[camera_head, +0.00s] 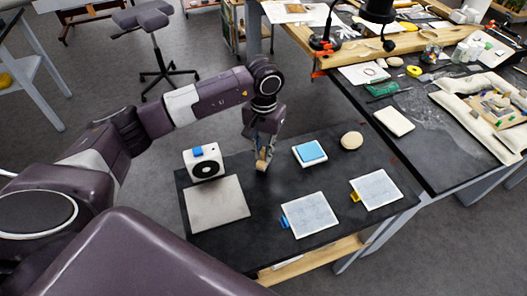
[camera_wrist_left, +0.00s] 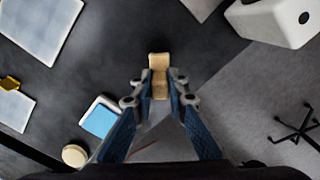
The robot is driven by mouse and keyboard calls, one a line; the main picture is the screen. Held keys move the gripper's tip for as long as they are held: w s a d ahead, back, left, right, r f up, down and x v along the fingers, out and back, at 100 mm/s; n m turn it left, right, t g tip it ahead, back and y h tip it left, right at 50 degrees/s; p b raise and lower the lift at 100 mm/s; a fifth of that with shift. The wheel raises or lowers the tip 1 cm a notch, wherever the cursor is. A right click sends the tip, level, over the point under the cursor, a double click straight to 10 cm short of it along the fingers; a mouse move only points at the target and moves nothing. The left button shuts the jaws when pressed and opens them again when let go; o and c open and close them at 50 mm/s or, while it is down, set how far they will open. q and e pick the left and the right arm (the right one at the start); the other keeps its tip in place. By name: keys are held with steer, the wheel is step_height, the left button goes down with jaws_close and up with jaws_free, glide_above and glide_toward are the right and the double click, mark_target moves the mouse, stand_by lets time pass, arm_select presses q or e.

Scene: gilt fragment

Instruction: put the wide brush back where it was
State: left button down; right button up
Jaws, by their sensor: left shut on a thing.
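My left gripper (camera_head: 264,150) points down over the dark table (camera_head: 262,225), between the white box and the blue-topped pad. It is shut on a small tan wooden thing, likely the wide brush (camera_head: 262,165). In the left wrist view the brush (camera_wrist_left: 159,62) sits between the tips of the left gripper (camera_wrist_left: 160,96), its pale block end pointing away from the camera. I cannot tell whether the brush touches the table. Its bristles are not clear. My right gripper is not in view.
On the table are a white box (camera_head: 204,163) with a black round face, a grey plate (camera_head: 217,205), a blue-topped pad (camera_head: 310,152), a round beige disc (camera_head: 352,140) and two pale panels (camera_head: 311,215) (camera_head: 377,189). A cluttered dark bench (camera_head: 430,150) adjoins at right.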

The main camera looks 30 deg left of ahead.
arm_select(q)
steer(key=shift+f, duration=0.6)
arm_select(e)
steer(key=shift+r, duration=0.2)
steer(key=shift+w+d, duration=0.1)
arm_select(q)
steer(key=shift+f, duration=0.15)
steer(key=c, duration=1.9)
jaws_free()
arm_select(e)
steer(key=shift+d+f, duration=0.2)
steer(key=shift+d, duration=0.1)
